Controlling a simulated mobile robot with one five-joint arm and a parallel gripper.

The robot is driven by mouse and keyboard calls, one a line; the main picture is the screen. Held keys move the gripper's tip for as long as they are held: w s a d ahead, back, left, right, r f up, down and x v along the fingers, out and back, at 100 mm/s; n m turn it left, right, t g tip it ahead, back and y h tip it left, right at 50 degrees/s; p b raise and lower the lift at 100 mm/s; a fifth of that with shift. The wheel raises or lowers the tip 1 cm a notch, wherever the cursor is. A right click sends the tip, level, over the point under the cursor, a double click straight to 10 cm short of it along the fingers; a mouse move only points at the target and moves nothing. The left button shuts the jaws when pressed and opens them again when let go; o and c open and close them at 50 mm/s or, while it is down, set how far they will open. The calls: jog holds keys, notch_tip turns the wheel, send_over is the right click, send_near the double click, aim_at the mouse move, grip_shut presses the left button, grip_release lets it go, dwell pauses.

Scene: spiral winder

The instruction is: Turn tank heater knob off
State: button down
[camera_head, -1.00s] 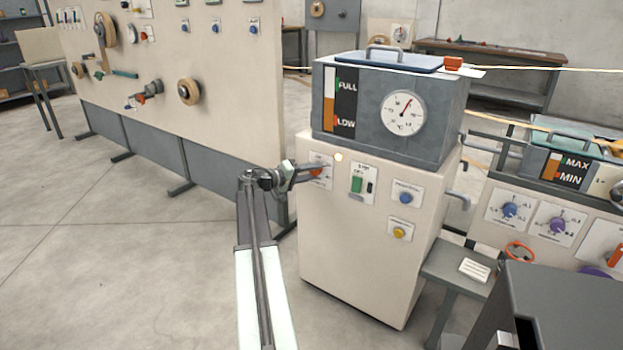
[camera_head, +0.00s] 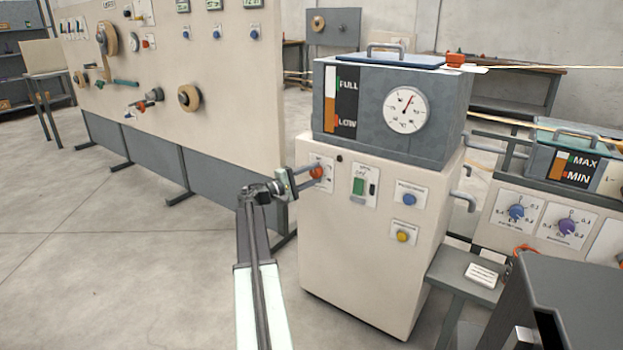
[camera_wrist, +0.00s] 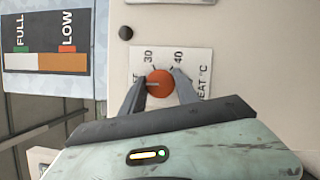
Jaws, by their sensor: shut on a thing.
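The tank heater knob (camera_head: 316,172) is a round orange-red knob on a white dial plate, at the upper left of the cream cabinet's front. In the wrist view the knob (camera_wrist: 160,83) shows a pale pointer mark towards the left of the picture, near a partly hidden label; 30 and 40 are printed above it. My gripper (camera_wrist: 160,90) is shut on the knob, one finger on each side. It also shows in the head view (camera_head: 309,174), reaching in from the left. The small round lamp (camera_head: 339,158) beside the plate is dark.
The grey tank (camera_head: 390,146) with a dial gauge (camera_head: 405,110) stands on the cabinet (camera_head: 350,250). A green switch (camera_head: 358,187), blue button (camera_head: 409,200) and yellow button (camera_head: 402,236) are right of the knob. A panel wall (camera_head: 230,80) stands left; the floor there is clear.

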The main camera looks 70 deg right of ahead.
jog(key=shift+w, duration=0.1)
dwell(0.3)
jog(key=c, duration=0.9)
grip_release()
jog(key=v, duration=0.7)
jog(key=shift+w+a+b, duration=0.15)
jog(key=shift+a+b, duration=0.15)
jog(key=shift+b, duration=0.15)
jog(key=shift+w, duration=0.1)
